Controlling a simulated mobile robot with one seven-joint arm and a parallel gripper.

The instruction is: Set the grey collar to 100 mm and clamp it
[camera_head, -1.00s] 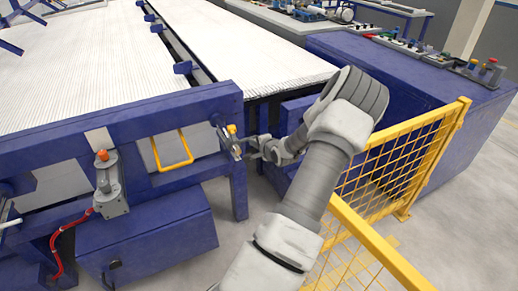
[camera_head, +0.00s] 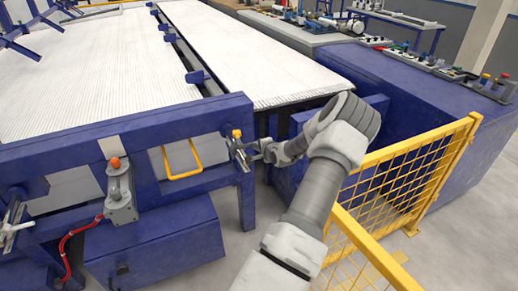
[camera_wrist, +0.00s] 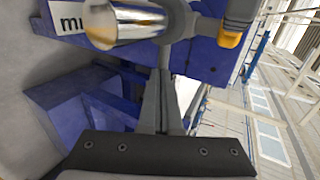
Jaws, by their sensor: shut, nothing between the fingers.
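The grey collar (camera_wrist: 184,22) sits on a shiny metal rod (camera_wrist: 130,24) at the top of the wrist view. An orange-yellow-tipped lever or knob (camera_wrist: 229,38) sticks out to its right. In the head view the same fitting shows small at the right end of the blue frame, with its yellow-orange knob (camera_head: 237,134) on top. My gripper (camera_wrist: 165,74) is shut and empty, its fingers pointing at the collar from below in the wrist view. Whether the tips touch it I cannot tell. In the head view my gripper (camera_head: 257,150) is just right of the fitting.
A white label plate (camera_wrist: 68,18) with partly hidden black letters is beside the rod. A yellow mesh fence (camera_head: 400,180) stands right of my arm. The blue frame (camera_head: 130,130) carries a yellow handle (camera_head: 182,174) and a grey box with an orange knob (camera_head: 120,190).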

